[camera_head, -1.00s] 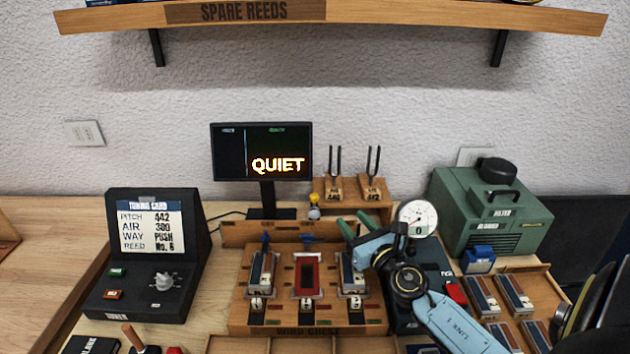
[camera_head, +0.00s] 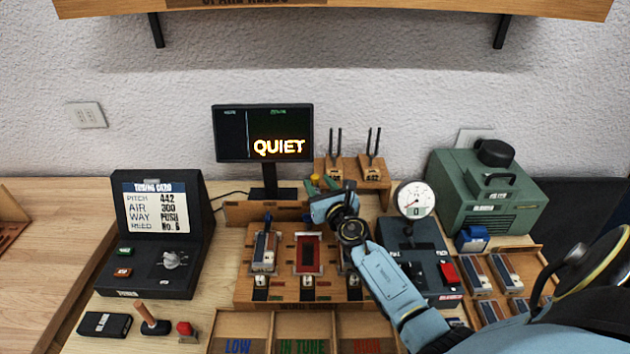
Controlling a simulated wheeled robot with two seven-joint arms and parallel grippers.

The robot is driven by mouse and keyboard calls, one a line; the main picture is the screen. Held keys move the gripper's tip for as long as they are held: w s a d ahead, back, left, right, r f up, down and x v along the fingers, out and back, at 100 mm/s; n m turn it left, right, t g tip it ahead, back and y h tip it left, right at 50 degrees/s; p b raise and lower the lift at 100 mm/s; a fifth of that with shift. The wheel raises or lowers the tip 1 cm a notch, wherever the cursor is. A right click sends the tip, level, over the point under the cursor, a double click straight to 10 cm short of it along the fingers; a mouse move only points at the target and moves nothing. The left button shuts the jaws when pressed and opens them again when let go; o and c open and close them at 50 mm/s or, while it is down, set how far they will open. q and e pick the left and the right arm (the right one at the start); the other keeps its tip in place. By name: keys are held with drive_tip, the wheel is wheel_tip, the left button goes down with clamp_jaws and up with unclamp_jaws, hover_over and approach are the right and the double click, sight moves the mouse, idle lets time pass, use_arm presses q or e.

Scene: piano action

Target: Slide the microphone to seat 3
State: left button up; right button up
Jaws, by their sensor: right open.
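The small microphone (camera_head: 315,180) stands at the wooden rail (camera_head: 265,211) behind the wind chest, roughly in line with the middle seat. Only a yellowish bit of it shows; my right gripper hides the rest. My right gripper (camera_head: 320,185) is open, with green fingertips on either side of that bit; I cannot tell if they touch it. The wind chest (camera_head: 284,236) has three seats in a row. The left seat (camera_head: 263,262) holds a reed block, the middle seat (camera_head: 308,252) shows red, and the right seat is mostly hidden by my arm. My left gripper is not in view.
The screen (camera_head: 264,133) reading QUIET and the tuning forks (camera_head: 353,168) stand close behind the rail. A dial gauge (camera_head: 416,199) and green blower box (camera_head: 487,193) are to the right. The tuning card console (camera_head: 156,235) is at the left. Sorting trays (camera_head: 302,325) lie in front.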

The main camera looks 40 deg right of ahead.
sight(317, 181)
drive_tip(key=shift+b+x, duration=0.4)
drive_tip(key=shift+x, duration=1.2)
clamp_jaws()
